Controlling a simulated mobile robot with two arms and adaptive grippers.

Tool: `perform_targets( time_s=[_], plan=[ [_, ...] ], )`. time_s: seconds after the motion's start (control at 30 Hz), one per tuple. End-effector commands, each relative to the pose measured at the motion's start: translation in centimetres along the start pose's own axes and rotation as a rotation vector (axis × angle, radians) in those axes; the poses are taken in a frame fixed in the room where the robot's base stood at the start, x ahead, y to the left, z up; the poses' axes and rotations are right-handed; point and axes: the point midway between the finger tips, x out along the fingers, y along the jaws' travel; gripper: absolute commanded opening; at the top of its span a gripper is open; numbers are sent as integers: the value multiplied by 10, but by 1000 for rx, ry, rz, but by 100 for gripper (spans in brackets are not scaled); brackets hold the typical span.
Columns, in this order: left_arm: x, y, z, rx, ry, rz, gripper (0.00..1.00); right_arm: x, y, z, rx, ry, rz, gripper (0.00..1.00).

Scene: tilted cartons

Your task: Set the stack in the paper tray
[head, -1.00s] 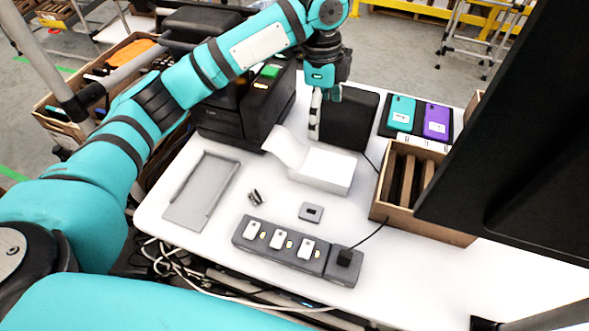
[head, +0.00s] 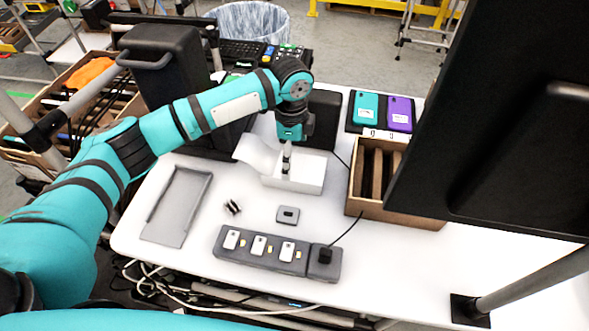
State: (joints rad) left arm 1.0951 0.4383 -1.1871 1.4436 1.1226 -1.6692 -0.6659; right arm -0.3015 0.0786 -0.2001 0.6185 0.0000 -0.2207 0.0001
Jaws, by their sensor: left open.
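A white paper stack (head: 310,168) lies in an opened white wrapper (head: 255,152) at the back middle of the table, with the wrapper's flap raised on its left. My left gripper (head: 286,165) reaches down from above at the stack, its fingers pointing down and open. I cannot tell whether the fingertips touch the paper. The grey paper tray (head: 175,215) lies flat and empty at the left of the table. My right gripper is out of view.
A grey charging strip (head: 270,255) with several white devices lies at the front. A small grey square (head: 288,215) and a small dark metal item (head: 232,207) lie between. A cardboard box (head: 395,213) with dividers and a black monitor stand right.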

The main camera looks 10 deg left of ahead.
Motion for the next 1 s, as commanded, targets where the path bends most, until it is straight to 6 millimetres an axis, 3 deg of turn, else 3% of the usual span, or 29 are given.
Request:
perform_targets(
  time_s=[0.3, 0.6, 1.0],
  plan=[
    [42, 4, -7, -1, 0, 2, 100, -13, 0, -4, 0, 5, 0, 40],
    [48, 4, -7, 0, 0, 0, 100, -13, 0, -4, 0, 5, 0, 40],
    [48, 4, -7, 0, 0, 0, 48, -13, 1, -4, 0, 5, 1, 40]
  ],
)
